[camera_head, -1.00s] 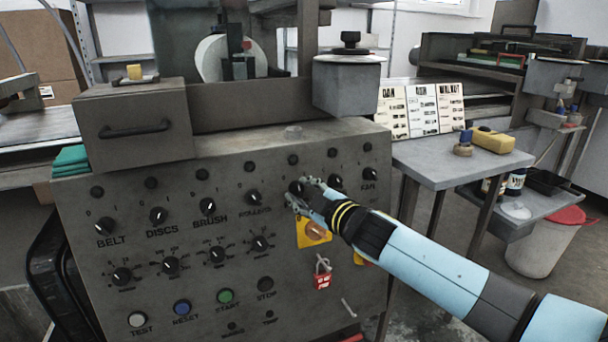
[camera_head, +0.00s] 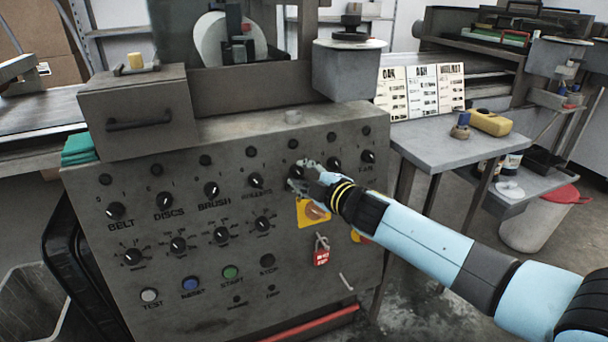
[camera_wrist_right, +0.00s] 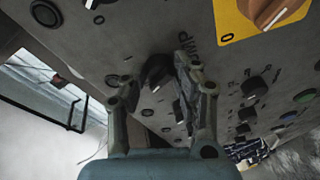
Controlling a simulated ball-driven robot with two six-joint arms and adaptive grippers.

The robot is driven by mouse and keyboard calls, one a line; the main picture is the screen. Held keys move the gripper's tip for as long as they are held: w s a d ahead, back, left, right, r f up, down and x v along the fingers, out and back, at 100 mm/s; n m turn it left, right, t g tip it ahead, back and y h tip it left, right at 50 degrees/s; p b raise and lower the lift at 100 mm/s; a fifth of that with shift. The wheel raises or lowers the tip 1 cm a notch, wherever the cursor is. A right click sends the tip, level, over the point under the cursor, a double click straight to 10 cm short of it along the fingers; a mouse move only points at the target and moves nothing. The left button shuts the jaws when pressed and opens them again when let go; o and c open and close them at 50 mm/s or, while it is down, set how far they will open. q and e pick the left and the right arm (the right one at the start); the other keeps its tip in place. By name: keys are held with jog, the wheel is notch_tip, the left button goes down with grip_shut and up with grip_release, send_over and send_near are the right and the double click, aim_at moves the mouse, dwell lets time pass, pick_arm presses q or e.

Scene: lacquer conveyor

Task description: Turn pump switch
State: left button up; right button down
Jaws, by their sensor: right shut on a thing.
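The pump switch is a black rotary knob in the top row of the panel, between the rollers knob (camera_head: 256,181) and the fan knob (camera_head: 367,157). My right gripper (camera_head: 301,174) is at this knob in the head view and hides most of it. In the right wrist view the black pump switch (camera_wrist_right: 156,72) sits between the two fingers of my right gripper (camera_wrist_right: 152,80), with the letters "UMP" beside it. The fingers are closed around the knob. My left gripper does not show in either view.
The grey control panel (camera_head: 200,262) carries several other knobs and push buttons. A yellow plate with an orange rotary switch (camera_head: 315,211) and a red padlock tag (camera_head: 321,257) are just below my right gripper. A small grey table (camera_head: 450,152) stands at the right.

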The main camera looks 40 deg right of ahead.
jog(key=c, duration=1)
grip_release()
jog(key=s+r, duration=0.2)
jog(key=s, duration=0.9)
jog(key=shift+s+a, duration=0.2)
jog(key=shift+s, duration=0.2)
jog(key=shift+a+f, duration=0.1)
